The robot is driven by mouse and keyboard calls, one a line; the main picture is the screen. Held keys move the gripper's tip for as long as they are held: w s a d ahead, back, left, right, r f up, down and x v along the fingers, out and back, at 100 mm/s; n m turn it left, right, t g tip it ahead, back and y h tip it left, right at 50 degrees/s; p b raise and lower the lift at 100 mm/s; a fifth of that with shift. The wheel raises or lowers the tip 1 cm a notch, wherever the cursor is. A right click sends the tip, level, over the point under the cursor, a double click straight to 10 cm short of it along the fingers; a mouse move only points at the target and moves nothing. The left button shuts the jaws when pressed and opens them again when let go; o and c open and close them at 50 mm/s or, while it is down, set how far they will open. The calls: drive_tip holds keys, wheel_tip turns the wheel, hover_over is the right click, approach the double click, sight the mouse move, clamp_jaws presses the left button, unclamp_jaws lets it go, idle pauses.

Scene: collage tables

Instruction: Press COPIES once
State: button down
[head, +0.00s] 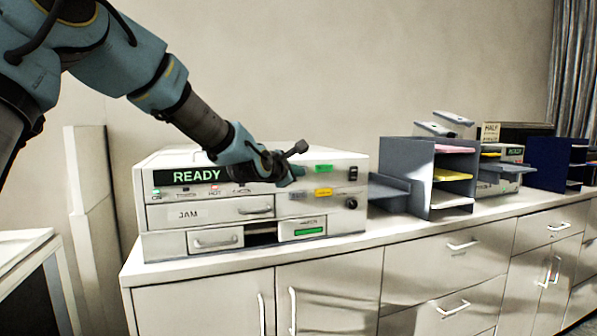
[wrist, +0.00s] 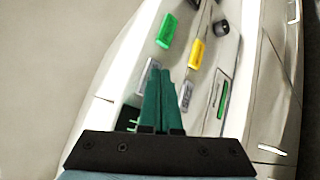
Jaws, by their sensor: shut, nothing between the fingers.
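The copier (head: 180,160) is a pale box on the cabinet top, its display reading READY. Its right front panel has a green button (head: 323,169), a yellow button (head: 323,193) and a grey button (head: 298,196). In the wrist view the green button (wrist: 166,30) and yellow button (wrist: 197,53) lie beyond two grey ones, (wrist: 149,75) and (wrist: 186,95). I cannot read which is COPIES. My gripper (head: 296,173) is shut and empty, in front of this panel; its green fingers (wrist: 161,74) point at the grey pair. I cannot tell whether they touch.
A black knob (wrist: 221,28) is beside the buttons. The JAM drawer (head: 210,212) is on the copier's left front. A grey shelf unit (head: 405,170) with coloured paper stands to the right. The white cabinet (head: 340,285) runs below, its top clear near the front edge.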

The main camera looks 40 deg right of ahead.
drive_tip(key=shift+w+d, duration=0.1)
drive_tip(key=shift+w, duration=0.1)
drive_tip(key=shift+s, duration=0.15)
idle(0.5)
drive_tip(key=shift+s+a+b, duration=0.35)
drive_tip(key=shift+s+b, duration=0.05)
drive_tip(key=shift+s, duration=0.25)
drive_tip(key=shift+s+a+b, duration=0.3)
drive_tip(key=shift+s+b, duration=0.05)
drive_tip(key=shift+s, duration=0.45)
drive_tip(key=shift+s+a+b, duration=0.3)
drive_tip(key=shift+s+a, duration=0.05)
drive_tip(key=shift+s, duration=0.4)
drive_tip(key=shift+s+a+b, duration=0.3)
drive_tip(key=shift+s+b, duration=0.05)
drive_tip(key=shift+s, duration=0.45)
